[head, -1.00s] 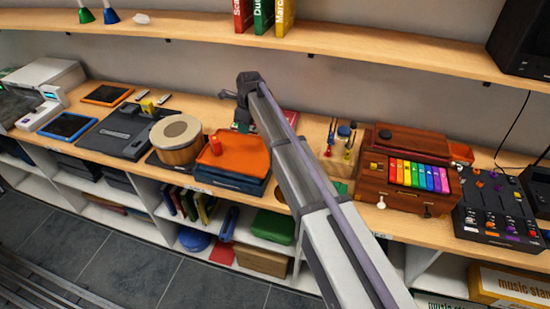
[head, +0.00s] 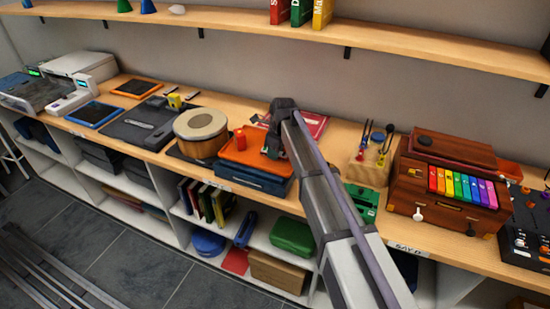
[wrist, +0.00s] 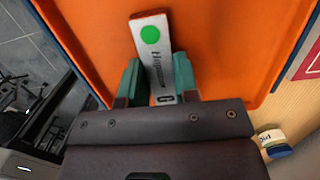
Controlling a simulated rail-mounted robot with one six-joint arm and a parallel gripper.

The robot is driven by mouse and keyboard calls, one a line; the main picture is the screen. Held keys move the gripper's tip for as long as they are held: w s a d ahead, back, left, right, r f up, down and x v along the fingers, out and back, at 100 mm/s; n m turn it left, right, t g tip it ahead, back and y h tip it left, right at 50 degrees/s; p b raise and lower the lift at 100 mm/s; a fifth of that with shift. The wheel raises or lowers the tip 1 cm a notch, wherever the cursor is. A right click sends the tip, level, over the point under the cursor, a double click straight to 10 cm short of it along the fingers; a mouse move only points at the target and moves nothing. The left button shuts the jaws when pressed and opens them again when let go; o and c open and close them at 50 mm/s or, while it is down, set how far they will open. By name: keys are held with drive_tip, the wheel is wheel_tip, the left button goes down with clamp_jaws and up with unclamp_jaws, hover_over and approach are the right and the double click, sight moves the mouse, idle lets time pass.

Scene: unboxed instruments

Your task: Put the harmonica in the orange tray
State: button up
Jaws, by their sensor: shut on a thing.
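The harmonica (wrist: 153,50), a pale slim piece with a green dot and printed lettering, is between the teal fingers of my gripper (wrist: 157,82) in the wrist view. The gripper is shut on it, and one end sticks out past the fingers. The orange tray (wrist: 228,45) fills the view behind it. In the head view the orange tray (head: 245,157) lies on a blue one on the counter. My gripper (head: 271,152) is at its right part, and the harmonica is hidden there. I cannot tell whether the harmonica touches the tray floor.
A drum (head: 201,131) is left of the tray. A red flat item (head: 312,124) lies behind my arm. A wooden block with tuning forks (head: 369,172) and a wooden box with coloured keys (head: 450,192) stand right.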

sight(281, 155)
drive_tip(key=shift+f, duration=0.15)
drive_tip(key=o, duration=0.9)
drive_tip(key=shift+o, duration=0.2)
wheel_tip(281, 155, up, 12)
drive_tip(key=d+p, duration=0.1)
drive_tip(key=p, duration=1.1)
drive_tip(key=shift+s+d+r, duration=0.25)
drive_tip(key=shift+s+d, duration=0.1)
drive_tip(key=s+d+n, duration=1)
drive_tip(key=s+n, duration=0.1)
drive_tip(key=s, duration=0.3)
drive_tip(key=s+d+n+h, duration=0.1)
drive_tip(key=s+d+n, duration=0.9)
drive_tip(key=s, duration=0.5)
drive_tip(key=shift+s+f+n+g+h, duration=0.2)
drive_tip(key=shift+n+g+h, duration=0.1)
drive_tip(key=shift+n, duration=0.3)
